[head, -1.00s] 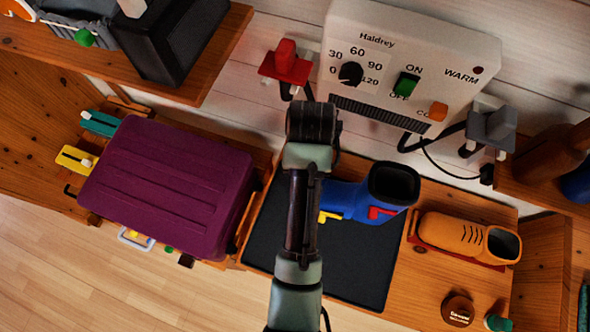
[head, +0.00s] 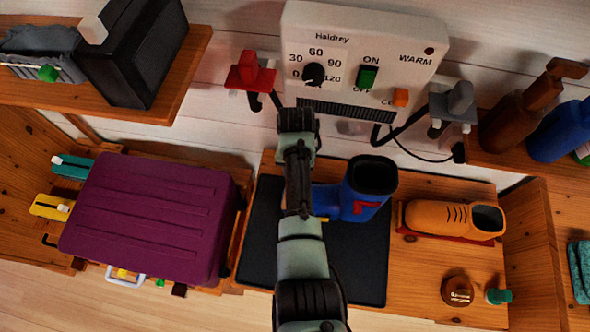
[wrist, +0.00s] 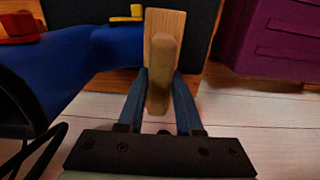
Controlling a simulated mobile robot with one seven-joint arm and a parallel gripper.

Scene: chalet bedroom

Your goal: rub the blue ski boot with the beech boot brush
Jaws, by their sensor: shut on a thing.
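The blue ski boot (head: 366,190) stands on a dark mat (head: 262,245) on the wooden bench, partly hidden behind my arm in the head view. It also shows at the left of the wrist view (wrist: 75,65), with red and yellow buckles. The beech boot brush (wrist: 163,60) is a pale wooden block with a raised handle, in the wrist view. My gripper (wrist: 160,95) is shut on the brush handle. The brush is just beside the boot's toe end; I cannot tell whether they touch. My gripper's fingers are hidden in the head view.
A purple suitcase (head: 150,215) lies left of the mat. An orange shoe (head: 450,217), a round brown tin (head: 457,291) and a small green-topped item (head: 497,295) are on the right. A white dryer box (head: 360,60) hangs on the wall above, with a cable.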

